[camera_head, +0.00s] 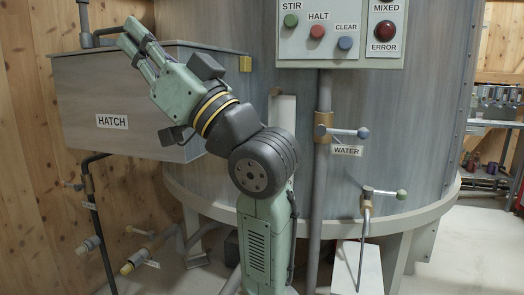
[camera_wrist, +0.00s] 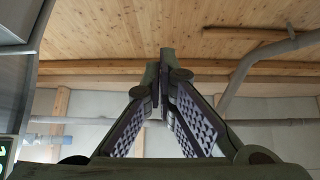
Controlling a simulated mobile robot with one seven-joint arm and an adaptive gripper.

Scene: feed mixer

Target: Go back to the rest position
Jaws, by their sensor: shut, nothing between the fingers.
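My gripper (camera_head: 136,42) is at the upper left of the head view, raised on the bent arm and tilted up to the left. It is in front of the upper edge of the grey hatch box (camera_head: 80,100). In the wrist view my gripper (camera_wrist: 164,60) points up toward the wooden ceiling. Its two ridged fingers come together at the tips. I see nothing held between them.
The large grey mixer tank (camera_head: 415,110) stands behind my arm. A panel (camera_head: 338,58) carries green, red and blue buttons and a red error lamp (camera_head: 385,30). A water valve lever (camera_head: 350,132) and a lower green-tipped lever (camera_head: 385,192) are to the right. Pipes with valves (camera_head: 90,243) are low at left.

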